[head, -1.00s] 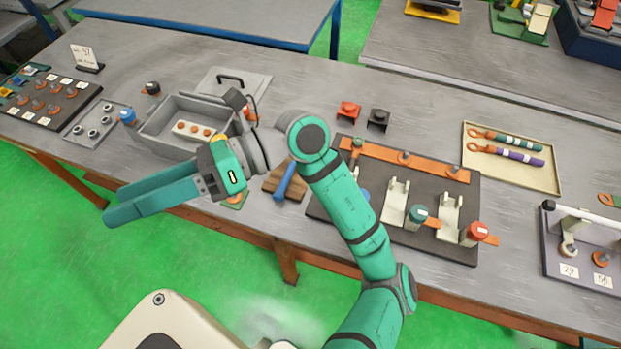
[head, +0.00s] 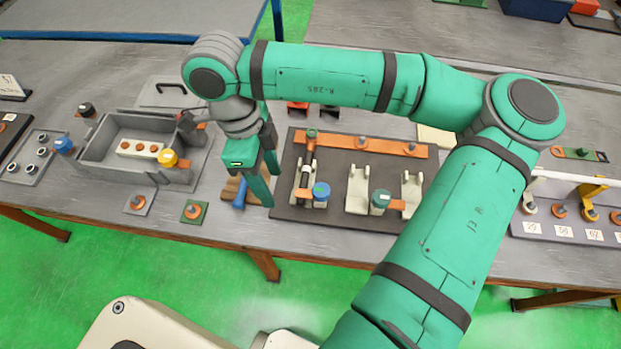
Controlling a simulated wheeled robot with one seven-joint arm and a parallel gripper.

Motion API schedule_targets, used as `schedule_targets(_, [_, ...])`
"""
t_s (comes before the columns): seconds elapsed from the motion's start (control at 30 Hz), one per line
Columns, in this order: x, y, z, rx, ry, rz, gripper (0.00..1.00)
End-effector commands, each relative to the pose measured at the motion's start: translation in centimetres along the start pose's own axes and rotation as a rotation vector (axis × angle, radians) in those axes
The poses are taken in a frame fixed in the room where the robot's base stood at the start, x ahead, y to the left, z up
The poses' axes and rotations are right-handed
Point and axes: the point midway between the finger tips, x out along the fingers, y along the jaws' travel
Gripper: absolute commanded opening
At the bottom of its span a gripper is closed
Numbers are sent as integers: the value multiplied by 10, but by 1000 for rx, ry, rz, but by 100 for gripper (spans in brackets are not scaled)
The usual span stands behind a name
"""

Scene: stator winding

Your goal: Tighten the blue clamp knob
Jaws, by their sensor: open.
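The blue clamp knob (head: 321,191) stands upright at the front of the dark fixture board (head: 286,212), at the end of a short orange strap. Beside it, to the left, a rod with dark and white bands (head: 304,178) lies in a pale cradle. My gripper (head: 271,190) points down left of the blue knob, near the board's left edge. Its fingers are apart, with nothing seen between them, and it does not touch the knob. A green-topped knob (head: 381,201) stands further right on the same board.
A blue-handled tool (head: 240,194) on a wooden block lies just left of my gripper. My arm covers the board's right part.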

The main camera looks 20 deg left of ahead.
Motion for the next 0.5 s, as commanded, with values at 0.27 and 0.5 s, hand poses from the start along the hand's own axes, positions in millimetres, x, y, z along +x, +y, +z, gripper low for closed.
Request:
schedule_targets(0.27, [-12,-28,-52,74,195,-107,53])
schedule_targets(0.5, [5,-32,-59,79,209,-111,53])
